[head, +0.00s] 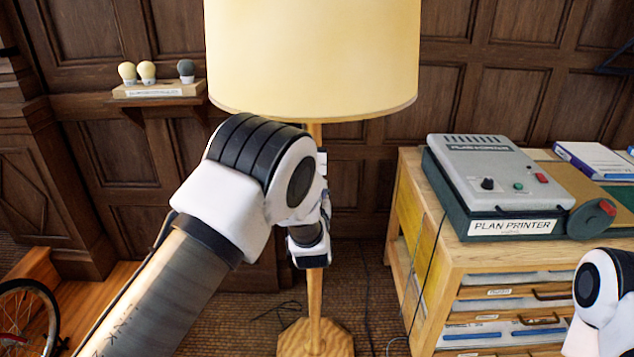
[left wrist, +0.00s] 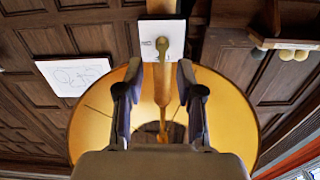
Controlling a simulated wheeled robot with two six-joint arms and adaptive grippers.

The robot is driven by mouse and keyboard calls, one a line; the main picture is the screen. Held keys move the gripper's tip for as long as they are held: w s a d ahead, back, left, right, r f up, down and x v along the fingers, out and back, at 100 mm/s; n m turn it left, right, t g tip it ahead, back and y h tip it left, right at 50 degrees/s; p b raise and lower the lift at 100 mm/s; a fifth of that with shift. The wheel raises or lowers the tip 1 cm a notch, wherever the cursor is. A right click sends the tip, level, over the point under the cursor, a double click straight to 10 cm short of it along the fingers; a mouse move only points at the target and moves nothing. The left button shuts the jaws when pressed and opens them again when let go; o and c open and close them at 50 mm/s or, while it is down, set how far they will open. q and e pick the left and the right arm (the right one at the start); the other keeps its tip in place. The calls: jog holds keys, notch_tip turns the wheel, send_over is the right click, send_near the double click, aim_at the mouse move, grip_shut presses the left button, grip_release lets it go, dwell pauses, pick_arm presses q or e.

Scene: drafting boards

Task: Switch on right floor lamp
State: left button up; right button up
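A floor lamp with a cream shade (head: 312,55) and wooden post (head: 315,300) stands in front of me. My left arm reaches to the post just below the shade; its gripper is mostly hidden behind my wrist in the head view. In the left wrist view the shade (left wrist: 88,125) surrounds the post, and a white plate (left wrist: 148,30) with an olive knob or lever (left wrist: 162,48) is on the post. My left gripper (left wrist: 157,75) is open, one finger each side of the post and just short of the plate. I cannot tell whether it touches. My right gripper is out of view.
A wooden drawer cabinet (head: 418,240) with a plan printer (head: 490,185) stands at the right. A wall shelf (head: 165,102) with bulbs is at the back left. A bicycle wheel (head: 25,315) shows at lower left. Cables lie on the floor near the lamp base (head: 316,340).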

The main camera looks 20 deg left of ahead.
pick_arm(q)
jog(key=p+x, duration=0.1)
jog(key=x, duration=0.6)
jog(key=shift+w+a+f, duration=0.1)
jog(key=shift+w+a, duration=0.2)
jog(key=shift+w, duration=0.05)
jog(key=shift+s, duration=0.1)
grip_shut()
